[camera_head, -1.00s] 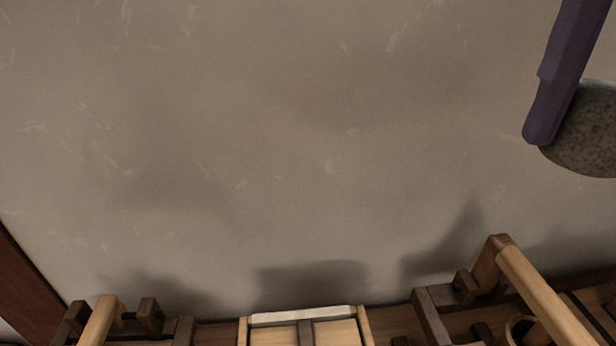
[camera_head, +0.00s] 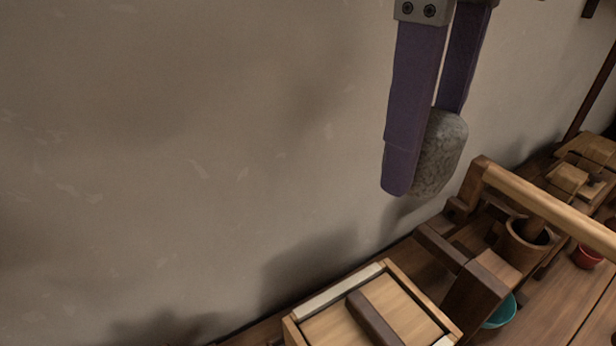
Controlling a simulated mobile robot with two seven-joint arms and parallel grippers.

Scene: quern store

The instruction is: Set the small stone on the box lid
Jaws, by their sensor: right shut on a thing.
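The small stone (camera_head: 440,152) is grey, speckled and rounded. My right gripper (camera_head: 424,150) is shut on it, with purple fingers pointing down and the stone between them. The stone is held in the air in front of the wall, above and a little right of the box in the picture. The box lid (camera_head: 394,300) is pale wood with a dark bar across it, at the bottom of the view. The lid's top is bare in the part that shows; its front edge is cut off. My left gripper is not in view.
Right of the box stands a wooden frame with a long pale beam (camera_head: 550,212) and a round wooden mortar (camera_head: 528,238). A teal bowl (camera_head: 500,313) and a red cup (camera_head: 587,257) are on the wooden table (camera_head: 565,296). More wooden gear (camera_head: 575,180) stands farther right. The wall fills the left.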

